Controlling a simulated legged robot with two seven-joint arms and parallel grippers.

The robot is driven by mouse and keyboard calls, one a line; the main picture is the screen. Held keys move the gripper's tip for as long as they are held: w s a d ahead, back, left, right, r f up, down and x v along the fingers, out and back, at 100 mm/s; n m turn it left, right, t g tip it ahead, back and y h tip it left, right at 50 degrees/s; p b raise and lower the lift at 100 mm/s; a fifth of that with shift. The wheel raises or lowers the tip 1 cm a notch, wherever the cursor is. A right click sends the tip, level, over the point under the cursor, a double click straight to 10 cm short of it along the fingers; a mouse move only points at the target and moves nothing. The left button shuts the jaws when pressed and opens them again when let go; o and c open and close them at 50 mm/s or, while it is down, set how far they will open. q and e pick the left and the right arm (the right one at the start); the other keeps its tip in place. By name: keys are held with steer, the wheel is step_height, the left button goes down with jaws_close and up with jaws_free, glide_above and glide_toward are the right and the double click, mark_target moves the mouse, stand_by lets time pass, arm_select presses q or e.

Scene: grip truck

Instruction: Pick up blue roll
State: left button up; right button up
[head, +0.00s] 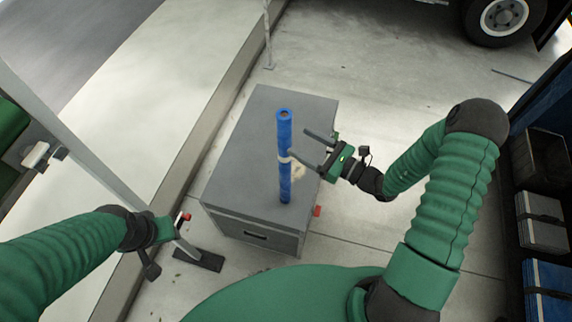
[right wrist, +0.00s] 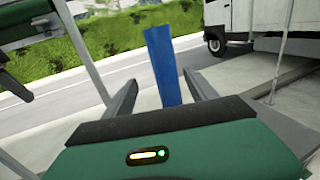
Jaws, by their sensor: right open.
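The blue roll (head: 284,135) stands upright on a grey box (head: 238,170) in the head view, with a pale band around its middle. My right gripper (head: 300,146) is open beside the roll, to its right, with its fingers pointing toward it. In the right wrist view the blue roll (right wrist: 163,66) stands ahead, between the two spread fingers of my right gripper (right wrist: 158,92). Whether a finger touches the roll I cannot tell. My left gripper (head: 180,222) is at the lower left, away from the box, and its jaws are not clear.
A grey post (head: 90,140) with a dark foot stands left of the box, near my left arm. A kerb (head: 190,150) runs behind it. A truck wheel (head: 503,17) is at the top right. Shelves with crates (head: 541,222) line the right edge.

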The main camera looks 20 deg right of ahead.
mark_target(290, 136)
steer(key=x, duration=0.3)
steer(key=p+x, duration=0.1)
steer(key=x, duration=0.2)
steer(key=shift+w+f, duration=0.2)
steer(key=shift+w, duration=0.05)
steer(key=w+p, duration=0.1)
steer(key=w+r+p, duration=0.1)
steer(key=shift+w+a+r, duration=0.25)
steer(key=shift+a, duration=0.15)
steer(key=shift+w+a+p, duration=0.15)
steer(key=shift+w+p, duration=0.15)
steer(key=shift+w+a+f, duration=0.15)
steer(key=shift+w+f, duration=0.05)
steer(key=shift+w+a+f, duration=0.1)
steer(key=shift+w+a, duration=0.1)
steer(key=shift+a, duration=0.25)
steer(key=shift+c, duration=1.3)
steer(key=shift+a, duration=0.1)
steer(key=c, duration=0.5)
steer(key=shift+s, duration=0.1)
steer(key=c, duration=0.5)
steer(key=shift+d, duration=0.3)
jaws_close()
arm_select(q)
steer(key=r, duration=0.2)
steer(key=w+r, duration=0.1)
steer(key=shift+d+r, duration=0.1)
steer(key=shift+r, duration=0.25)
arm_select(e)
steer(key=shift+d, duration=0.15)
